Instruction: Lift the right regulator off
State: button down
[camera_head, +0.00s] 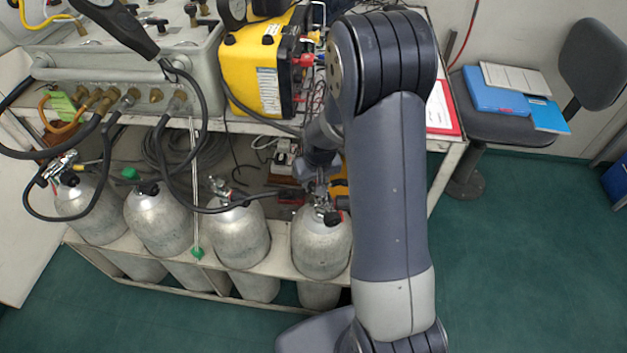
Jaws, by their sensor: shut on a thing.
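Grey cylinders stand in a row in the rack. The rightmost cylinder (322,243) has a metal valve with a black knob (333,217) on top. The right regulator (322,203) is at this valve, small and partly covered by my gripper and arm. My gripper (318,187) reaches down just above this valve and is shut on the right regulator. The fingertips are small and partly hidden, so I cannot tell whether the regulator still touches the valve. Another regulator (60,167) is on the leftmost cylinder (90,210).
The grey air panel (130,70) with several hoses is above the cylinders at left. A yellow unit (258,70) stands beside it. A chair (505,125) holding blue folders is at right. The green floor (520,260) is clear at right.

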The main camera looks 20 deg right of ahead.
jog(key=shift+d+m+h, duration=0.15)
jog(key=shift+d+m, duration=0.3)
jog(key=shift+m, duration=0.35)
jog(key=shift+d+m+h, duration=0.15)
jog(key=shift+d+m, duration=0.25)
jog(key=shift+m, duration=0.4)
jog(key=shift+d+r+m+b, duration=0.1)
jog(key=shift+d+m+b, duration=0.05)
jog(key=shift+m+b, duration=0.2)
jog(key=shift+r, duration=0.1)
jog(key=shift+w+p+v, duration=0.2)
jog(key=shift+p+v, duration=0.5)
jog(key=shift+v, duration=0.3)
jog(key=shift+w+p+v, duration=0.2)
jog(key=shift+p+v, duration=0.45)
jog(key=shift+v, duration=0.35)
